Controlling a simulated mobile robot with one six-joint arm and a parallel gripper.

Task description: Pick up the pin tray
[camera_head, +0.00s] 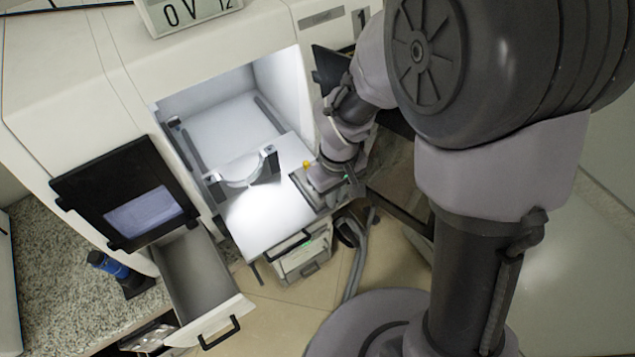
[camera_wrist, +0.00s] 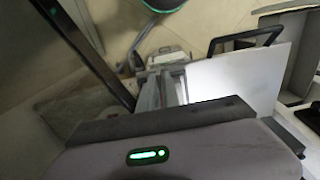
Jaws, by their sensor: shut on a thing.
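My gripper (camera_head: 322,184) is at the right edge of a white slide-out shelf (camera_head: 268,226) in front of the lit chamber. In the wrist view my gripper (camera_wrist: 172,88) has its fingers close together, pointing forward, with the shelf (camera_wrist: 235,82) just to their right. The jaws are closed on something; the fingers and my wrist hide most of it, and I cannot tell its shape. I cannot pick out the pin tray with certainty in either view. A small yellow part (camera_head: 306,164) shows beside my gripper.
A curved white fixture (camera_head: 240,172) with dark end posts stands on the shelf. The shelf has a dark handle (camera_head: 288,245). An open grey drawer (camera_head: 190,268) and an open dark door (camera_head: 125,193) are at left. A grey hose (camera_head: 357,262) hangs below.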

